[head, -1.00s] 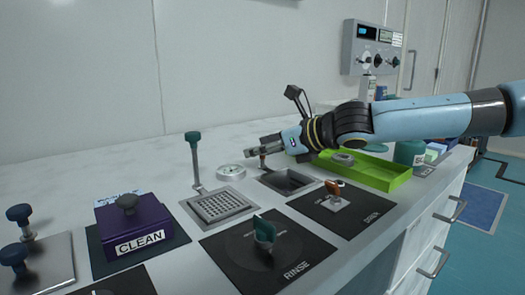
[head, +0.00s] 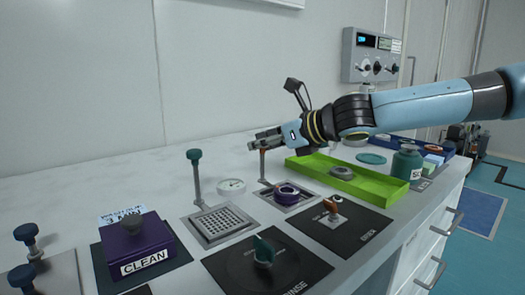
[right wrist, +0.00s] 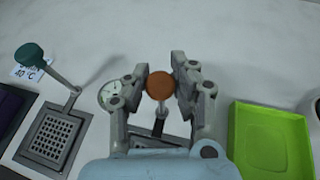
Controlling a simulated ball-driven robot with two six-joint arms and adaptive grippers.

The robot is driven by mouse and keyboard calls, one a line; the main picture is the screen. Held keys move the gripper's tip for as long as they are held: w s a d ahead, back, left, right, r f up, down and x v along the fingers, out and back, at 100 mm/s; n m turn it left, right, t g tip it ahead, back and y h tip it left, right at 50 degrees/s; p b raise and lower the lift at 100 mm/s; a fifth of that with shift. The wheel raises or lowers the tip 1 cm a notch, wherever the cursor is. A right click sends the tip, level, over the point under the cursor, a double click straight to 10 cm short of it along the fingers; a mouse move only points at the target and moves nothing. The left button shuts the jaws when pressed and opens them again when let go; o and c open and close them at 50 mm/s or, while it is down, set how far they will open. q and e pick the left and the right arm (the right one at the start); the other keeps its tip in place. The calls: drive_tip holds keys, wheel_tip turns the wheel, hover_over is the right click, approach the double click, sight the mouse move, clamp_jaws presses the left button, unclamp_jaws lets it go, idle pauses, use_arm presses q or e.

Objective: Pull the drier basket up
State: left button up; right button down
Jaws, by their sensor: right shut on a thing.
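The drier basket (head: 303,198) sits high in its opening in the counter, and a purple-and-grey round part (head: 287,190) shows in it. Its upright handle rod (head: 262,165) stands at its back left with an orange knob on top. My right gripper (head: 258,142) is shut on this knob. In the right wrist view the orange knob (right wrist: 160,86) is between the two fingers (right wrist: 160,90), and the basket below is mostly hidden by my gripper. My left gripper is out of view.
A perforated basket (head: 215,222) with a green-knobbed handle stands to the left. A green tray (head: 375,188) is just right of the drier basket. The rinse dial (head: 263,250) and drier dial (head: 331,207) are in front. A small round gauge (head: 231,185) lies behind.

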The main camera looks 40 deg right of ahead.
drive_tip(key=shift+r, duration=0.9)
drive_tip(key=shift+w, duration=0.1)
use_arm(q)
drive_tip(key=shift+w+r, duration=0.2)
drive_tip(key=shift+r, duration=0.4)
use_arm(e)
drive_tip(key=shift+f, duration=0.1)
